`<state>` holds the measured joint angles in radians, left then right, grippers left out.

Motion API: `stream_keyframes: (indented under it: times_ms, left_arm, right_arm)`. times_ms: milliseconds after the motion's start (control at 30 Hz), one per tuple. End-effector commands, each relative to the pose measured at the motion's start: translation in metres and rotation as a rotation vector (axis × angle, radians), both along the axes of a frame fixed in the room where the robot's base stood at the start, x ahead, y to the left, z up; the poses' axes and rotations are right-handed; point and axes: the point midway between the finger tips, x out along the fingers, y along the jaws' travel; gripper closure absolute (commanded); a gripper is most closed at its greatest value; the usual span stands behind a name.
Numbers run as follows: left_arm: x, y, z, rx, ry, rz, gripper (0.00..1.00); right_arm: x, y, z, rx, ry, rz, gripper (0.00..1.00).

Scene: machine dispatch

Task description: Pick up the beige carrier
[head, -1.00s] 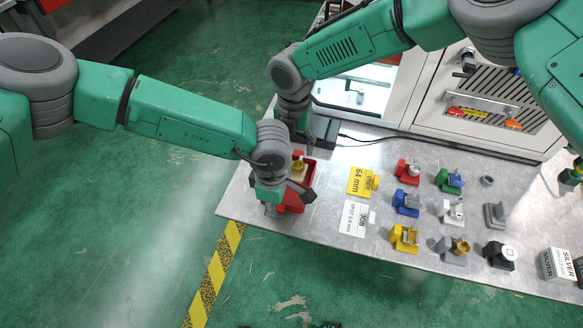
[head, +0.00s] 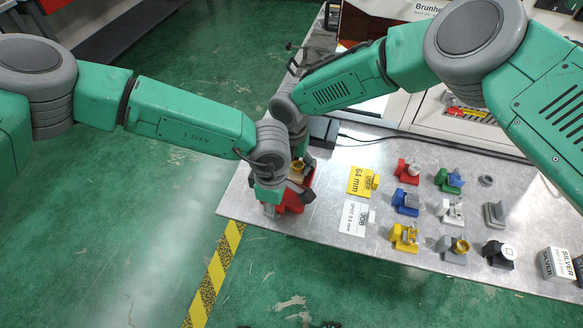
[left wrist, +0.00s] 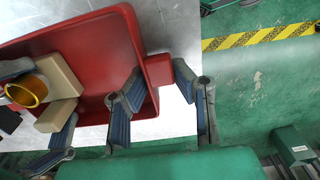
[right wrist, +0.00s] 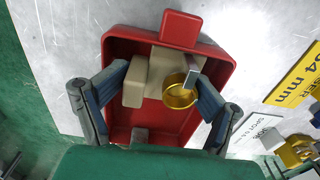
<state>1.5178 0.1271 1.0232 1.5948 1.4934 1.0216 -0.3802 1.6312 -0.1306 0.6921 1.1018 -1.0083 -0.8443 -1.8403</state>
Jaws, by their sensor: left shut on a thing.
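The beige carrier (right wrist: 137,82) sits in the red tray (right wrist: 121,45), with a gold ring (right wrist: 180,92) and a small grey piece on it. It also shows in the left wrist view (left wrist: 58,74). My right gripper (right wrist: 158,100) is open, its blue-padded fingers inside the tray on either side of the carrier. The finger on the ring side is very close to it; I cannot tell if they touch. My left gripper (left wrist: 165,95) is shut on the red tray at its near-end tab (left wrist: 158,70). In the head view, both grippers are at the tray, partly hiding it.
Yellow (head: 362,181) and white (head: 354,218) label cards lie right of the tray. Several coloured carriers with parts stand further right, near a silver box (head: 556,264). A dark box (head: 323,131) stands behind the tray. The table's left edge is close to the tray.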

Motion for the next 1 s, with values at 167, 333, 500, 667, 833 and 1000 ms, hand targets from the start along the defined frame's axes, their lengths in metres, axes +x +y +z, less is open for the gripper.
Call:
stream_keyframes:
  times_ms: [167, 333, 500, 667, 833, 1000]
  left_arm:
    - [0.000, -0.001, 0.000, -0.003, -0.001, 0.000, 1.00]
    - [0.001, -0.001, 0.001, -0.004, -0.001, -0.001, 1.00]
    - [0.001, -0.002, 0.001, -0.006, -0.002, -0.002, 1.00]
    - [0.001, -0.003, 0.001, -0.008, -0.003, -0.002, 1.00]
    - [0.000, -0.002, 0.001, -0.007, -0.004, -0.001, 1.00]
    - [-0.001, -0.001, 0.001, -0.003, -0.004, 0.000, 1.00]
  right_arm:
    - [-0.003, 0.000, -0.005, -0.002, 0.005, 0.002, 0.75]
    - [-0.003, 0.001, -0.005, 0.000, 0.006, 0.003, 0.77]
    - [-0.003, 0.002, -0.005, 0.003, 0.005, 0.004, 0.77]
    - [-0.003, 0.003, 0.005, 0.005, 0.005, 0.005, 0.83]
    - [-0.002, 0.002, 0.040, 0.003, 0.000, 0.004, 0.97]
    - [-0.003, 0.002, 0.075, 0.003, -0.002, 0.003, 0.97]
